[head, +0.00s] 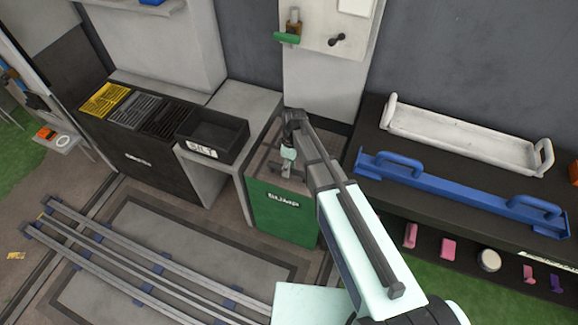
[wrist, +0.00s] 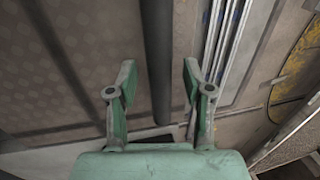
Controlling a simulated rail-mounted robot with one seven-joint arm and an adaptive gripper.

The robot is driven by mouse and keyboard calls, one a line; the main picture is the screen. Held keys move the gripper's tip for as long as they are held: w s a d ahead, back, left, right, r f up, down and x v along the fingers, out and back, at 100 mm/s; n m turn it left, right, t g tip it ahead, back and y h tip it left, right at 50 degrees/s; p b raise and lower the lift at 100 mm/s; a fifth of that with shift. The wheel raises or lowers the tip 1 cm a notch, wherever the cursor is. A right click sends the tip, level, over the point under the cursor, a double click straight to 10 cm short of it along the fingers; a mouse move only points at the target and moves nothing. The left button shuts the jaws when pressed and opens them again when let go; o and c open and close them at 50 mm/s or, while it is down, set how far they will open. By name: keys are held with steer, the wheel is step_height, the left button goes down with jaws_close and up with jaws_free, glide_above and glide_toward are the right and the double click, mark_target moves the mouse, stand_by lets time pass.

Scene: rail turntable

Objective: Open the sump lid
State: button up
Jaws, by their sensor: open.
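The sump is a green-fronted box (head: 283,214) with a white label, at the middle of the head view. Its brownish top, the lid (head: 262,165), looks flat and closed, partly hidden by my arm and gripper. My gripper (head: 287,170) points down over the lid; I cannot tell whether it touches it. In the wrist view, my gripper (wrist: 158,75) has its two green fingers spread apart. A dark bar (wrist: 157,50) runs lengthwise between the fingers, and nothing is clearly gripped. I cannot tell whether that bar is the lid's handle.
A black tray (head: 212,136) labelled SILT stands on the grey bench left of the sump. A dark shelf unit at right holds a white tray (head: 465,135) and a blue handled bar (head: 460,193). Long rails (head: 130,262) lie on the floor at front left.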

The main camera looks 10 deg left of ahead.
jaws_close()
steer(key=w+d+r+p, duration=0.2)
steer(key=w+r, duration=0.6)
steer(key=r, duration=0.2)
steer(key=w+d+r+p, duration=0.1)
steer(key=w+d+r, duration=0.1)
steer(key=w+r, duration=0.7)
steer(key=shift+d+r+p, duration=0.35)
steer(key=shift+d+p, duration=0.05)
steer(key=shift+s, duration=0.1)
